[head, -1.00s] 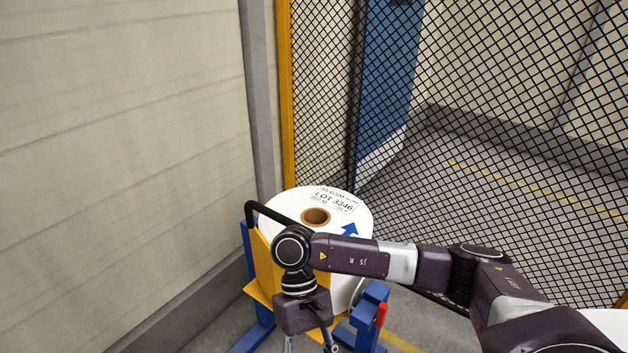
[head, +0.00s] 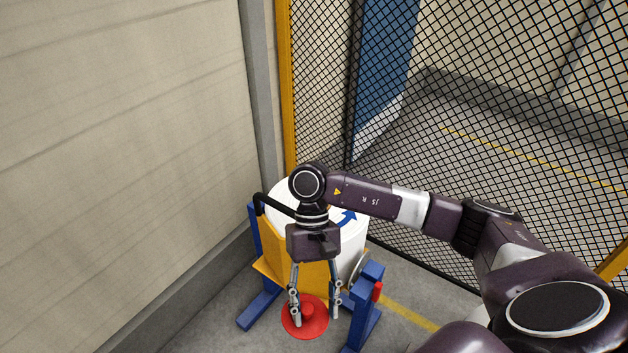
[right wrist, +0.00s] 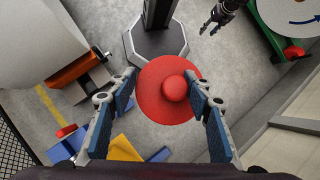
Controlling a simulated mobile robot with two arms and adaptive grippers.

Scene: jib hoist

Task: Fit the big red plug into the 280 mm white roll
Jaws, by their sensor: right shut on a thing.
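The big red plug (head: 316,328) is a round red disc with a raised knob. My right gripper (head: 314,310) is shut on it, and in the right wrist view the fingers stand either side of the knob (right wrist: 176,88). In the head view the plug is in front of the white roll (head: 354,243), apart from its top face. The roll has a blue arrow; my right wrist hides its core and much of its label. No width can be read. In the right wrist view my left gripper (right wrist: 211,26) is small, empty and open near the top.
The roll is in a blue stand (head: 362,310) with a yellow plate (head: 288,270) and a black bent handle (head: 274,205). A wall is left and mesh fence behind. The right wrist view shows another roll (right wrist: 290,14) in a green stand (right wrist: 268,32).

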